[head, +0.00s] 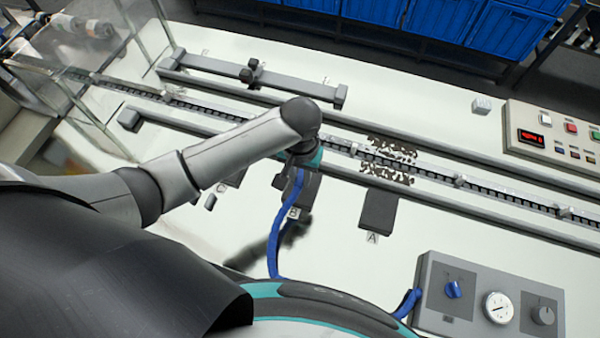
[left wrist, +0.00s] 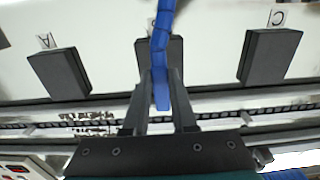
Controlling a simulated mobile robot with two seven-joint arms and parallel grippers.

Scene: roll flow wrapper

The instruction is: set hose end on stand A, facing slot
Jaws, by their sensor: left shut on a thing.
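My left gripper (head: 303,163) is shut on the end of the blue hose (head: 275,240). In the left wrist view the fingers (left wrist: 160,78) pinch the hose (left wrist: 161,45), and its tip shows between them. The gripper is at stand B (head: 306,190), a dark block also behind the hose in the left wrist view (left wrist: 145,58). I cannot tell whether the hose touches stand B. Stand A (head: 378,208), a dark block with an "A" label, is bare, to the right; it also shows in the left wrist view (left wrist: 60,75). Its slot cannot be made out. My right gripper is not in view.
Stand C (left wrist: 270,55) is on the other side of B. A conveyor rail (head: 480,190) with dark debris (head: 390,160) runs behind the stands. The hose leads to a grey gauge box (head: 490,300) at front right. White table is clear between A and that box.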

